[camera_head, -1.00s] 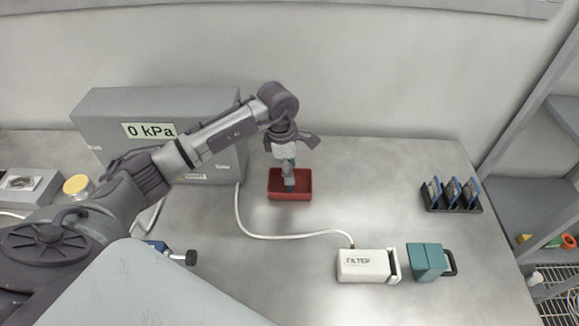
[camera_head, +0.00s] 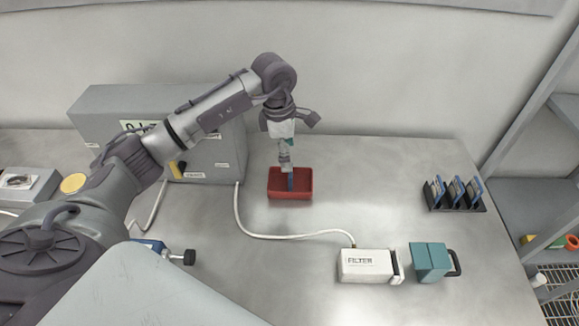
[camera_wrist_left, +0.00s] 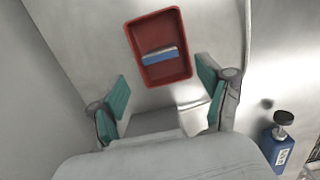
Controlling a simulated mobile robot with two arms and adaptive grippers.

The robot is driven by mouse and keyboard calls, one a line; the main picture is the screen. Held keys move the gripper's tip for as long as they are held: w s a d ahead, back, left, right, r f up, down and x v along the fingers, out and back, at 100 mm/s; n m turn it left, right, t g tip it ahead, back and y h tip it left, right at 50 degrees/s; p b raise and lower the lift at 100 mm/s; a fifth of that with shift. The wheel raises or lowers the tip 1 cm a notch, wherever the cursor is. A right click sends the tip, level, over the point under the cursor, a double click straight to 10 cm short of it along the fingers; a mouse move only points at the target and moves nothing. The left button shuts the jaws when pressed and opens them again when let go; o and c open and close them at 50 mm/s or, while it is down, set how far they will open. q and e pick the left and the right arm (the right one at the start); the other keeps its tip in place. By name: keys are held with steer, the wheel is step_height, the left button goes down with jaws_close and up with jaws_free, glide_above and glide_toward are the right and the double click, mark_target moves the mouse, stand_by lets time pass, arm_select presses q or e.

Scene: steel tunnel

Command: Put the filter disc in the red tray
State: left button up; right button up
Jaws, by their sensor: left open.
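The red tray (camera_head: 291,194) stands on the bench, and it also shows in the left wrist view (camera_wrist_left: 188,72). The filter disc (camera_head: 290,181), blue with a grey edge, is inside the tray. In the left wrist view the disc (camera_wrist_left: 160,55) lies across the middle of the tray, seen nearly edge-on. My left gripper (camera_head: 286,157) is above the tray, apart from the disc. In the left wrist view its teal-padded fingers (camera_wrist_left: 160,88) are spread wide with nothing between them. My right gripper is not in view.
A grey gauge box (camera_head: 215,160) stands left of the tray. A white FILTER housing (camera_head: 365,266) with a hose and a teal block (camera_head: 430,262) sit at the front. A black rack (camera_head: 455,195) holds several blue-edged discs at the right. The bench between is clear.

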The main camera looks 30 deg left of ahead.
arm_select(q)
step_height(320, 180, up, 6)
steer(key=b, duration=0.1)
steer(key=shift+s+a+r, duration=0.15)
steer(key=shift+a+r, duration=0.1)
steer(key=shift+a, duration=0.1)
steer(key=shift+f, duration=0.1)
